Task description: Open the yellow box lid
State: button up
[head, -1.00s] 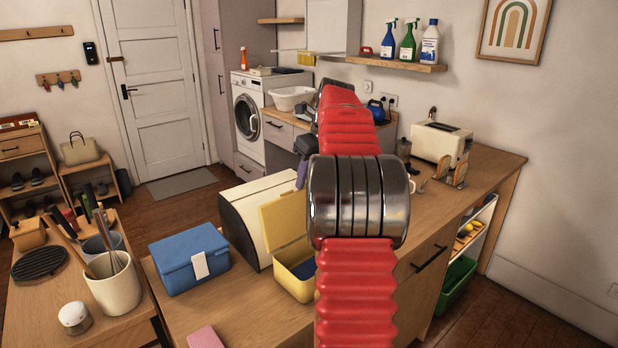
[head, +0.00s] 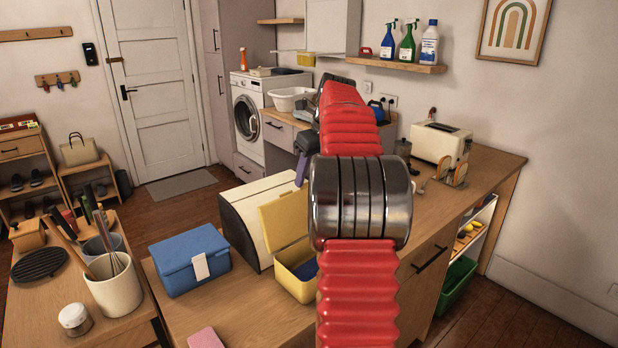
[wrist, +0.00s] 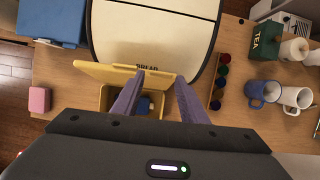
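The yellow box (head: 296,280) stands on the counter with its lid (head: 284,220) raised and standing up at the back, leaning towards the bread box. The wrist view also shows the lid (wrist: 115,74) and the box wall (wrist: 104,99). Something blue (wrist: 145,105) lies inside the box, mostly hidden. My gripper (wrist: 158,82) is open, its two purple fingers apart over the box and in front of the lid. In the head view my red arm hides the right side of the box, and one finger (head: 302,168) shows above the lid.
A cream bread box (head: 240,215) stands right behind the yellow box. A blue box (head: 188,262) is to its left and a pink block (head: 205,338) is near the front. In the wrist view, a pod rack (wrist: 218,85) and mugs (wrist: 262,93) stand to the right.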

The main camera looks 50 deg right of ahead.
jog(key=v, duration=1.2)
jog(key=shift+r, duration=0.2)
notch_tip(320, 180, down, 7)
jog(key=n, duration=1)
jog(key=a+f+n, duration=0.4)
jog(key=a+n, duration=0.6)
jog(key=a, duration=0.1)
jog(key=s+a+f+n, duration=0.3)
jog(key=s+a+n, duration=0.2)
jog(key=a, duration=0.7)
jog(key=s+a+f+n+t, duration=0.1)
jog(key=s+a+f+n, duration=0.2)
jog(key=s+a+n, duration=0.3)
jog(key=s+a+f+n, duration=0.3)
jog(key=s+a+n, duration=0.2)
jog(key=a, duration=1.2)
jog(key=shift+s+a+n, duration=0.35)
jog(key=shift+n, duration=0.25)
